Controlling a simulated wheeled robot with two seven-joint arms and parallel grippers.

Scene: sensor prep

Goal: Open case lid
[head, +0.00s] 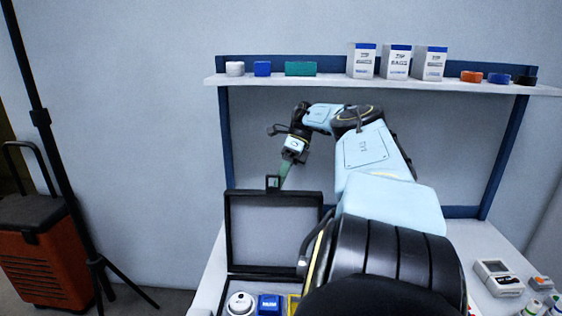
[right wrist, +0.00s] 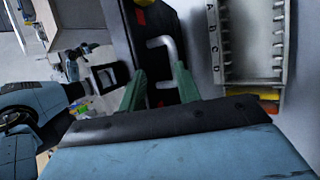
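The case lid (head: 324,212) stands upright behind the case base (head: 255,274); it has a black frame and a grey inner panel. The base holds a round white item (head: 240,304), a blue item (head: 269,304) and a partly hidden yellow item.
A shelf (head: 300,82) above the table carries several boxes and small containers. A grey meter (head: 497,278) and small bottles are at the table's right. An orange wheeled case (head: 50,265) and a black stand (head: 70,190) are at the left.

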